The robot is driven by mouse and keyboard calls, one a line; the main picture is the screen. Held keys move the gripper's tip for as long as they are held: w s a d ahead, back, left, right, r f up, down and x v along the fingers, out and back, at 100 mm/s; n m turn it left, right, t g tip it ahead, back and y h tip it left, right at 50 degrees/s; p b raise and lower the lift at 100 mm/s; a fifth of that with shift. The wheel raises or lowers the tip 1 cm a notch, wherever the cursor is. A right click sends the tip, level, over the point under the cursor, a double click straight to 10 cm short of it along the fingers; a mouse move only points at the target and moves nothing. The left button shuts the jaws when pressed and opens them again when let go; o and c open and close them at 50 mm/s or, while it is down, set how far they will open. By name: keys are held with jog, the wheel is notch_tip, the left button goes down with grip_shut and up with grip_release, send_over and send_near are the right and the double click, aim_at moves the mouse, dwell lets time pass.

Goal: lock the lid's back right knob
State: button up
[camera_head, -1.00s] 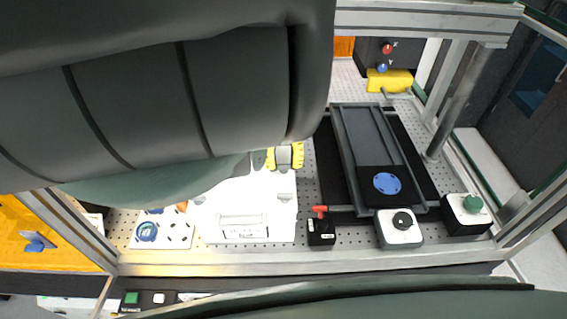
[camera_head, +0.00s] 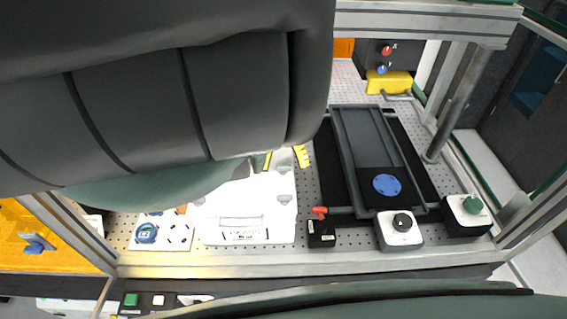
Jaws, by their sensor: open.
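The white lid (camera_head: 232,215) lies flat on the perforated plate at the left, with a handle at its front. A small grey knob (camera_head: 285,170) shows at its back right, and another grey fitting (camera_head: 285,198) sits nearer the front on the same side. My gripper (camera_head: 284,159) shows only as two yellow finger parts just below my arm, one on each side of the back right knob in the picture. My arm hides the rest of the gripper and the lid's back left. Whether the fingers touch the knob, and how it is turned, I cannot tell.
Right of the lid stand a black box with a red lever (camera_head: 320,228), a dark stage with a blue disc (camera_head: 386,185), a black-knobbed box (camera_head: 400,231) and a green-knobbed box (camera_head: 467,215). A white card (camera_head: 160,231) lies left. Metal frame posts surround the plate.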

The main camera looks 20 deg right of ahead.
jog(key=v, duration=1.2)
